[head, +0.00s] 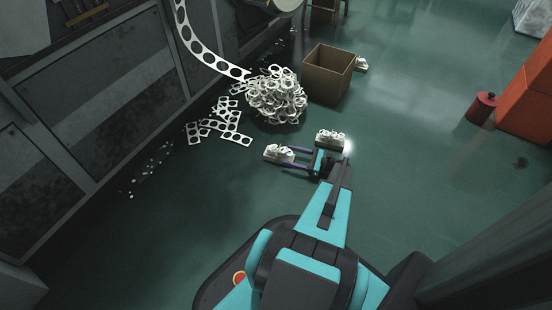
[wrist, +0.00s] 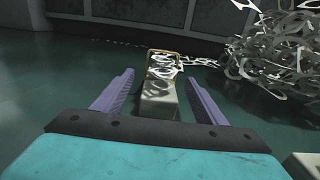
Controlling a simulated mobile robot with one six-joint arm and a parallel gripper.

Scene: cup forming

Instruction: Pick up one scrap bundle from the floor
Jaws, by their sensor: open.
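One scrap bundle (head: 278,153), a pale block-like pack with loose white metal scrap on top, lies on the floor at the fingertips of my gripper (head: 289,156). In the wrist view this bundle (wrist: 160,103) lies straight ahead, with its near end between the two purple fingers of my open gripper (wrist: 160,76). I see a gap on each side, and the fingers do not grip it. A second scrap bundle (head: 330,139) lies just beside my gripper, on its far side. A third bundle (head: 361,64) lies partly hidden behind the brown box.
A heap of loose punched scrap (head: 276,95) lies beyond the bundles, with flat strips (head: 232,125) beside it. An open brown box (head: 328,75) stands right of the heap. Dark machine panels (head: 95,95) line the left. The floor at right is mostly clear.

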